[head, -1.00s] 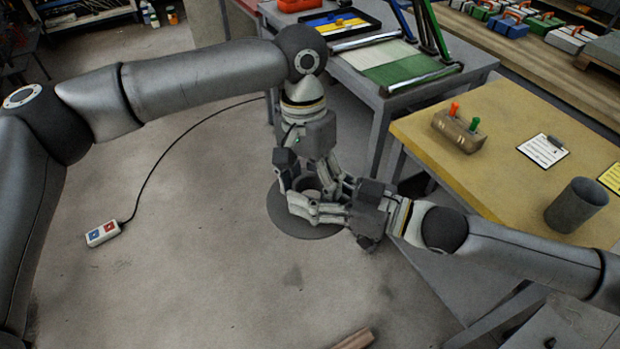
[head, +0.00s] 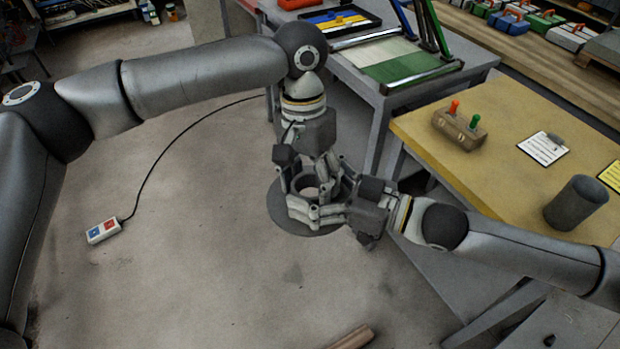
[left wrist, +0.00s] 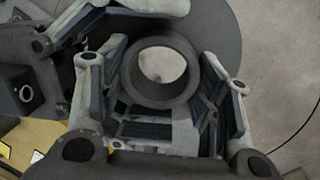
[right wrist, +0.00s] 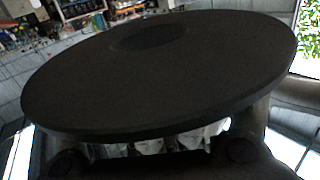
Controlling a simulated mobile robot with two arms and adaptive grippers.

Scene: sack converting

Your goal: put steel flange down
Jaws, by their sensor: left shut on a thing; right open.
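The steel flange (head: 283,213) is a dark round disc with a raised hollow hub, held above the floor in the middle of the head view. My left gripper (head: 312,180) reaches down from above, shut on the hub. In the left wrist view the hub ring (left wrist: 161,72) sits between its fingers, with the disc (left wrist: 222,35) beyond. My right gripper (head: 322,204) is open close beside the hub, overlapping the disc in the head view; I cannot tell whether it touches. The flange's broad dark face (right wrist: 150,85) fills most of the right wrist view and hides its fingertips.
A yellow-topped table (head: 470,165) at right carries a control box (head: 459,128), a clipboard (head: 543,148) and a dark cylinder (head: 576,202). A grey table (head: 480,65) with a green-and-white panel stands behind. A pendant (head: 103,231) lies on open floor at left.

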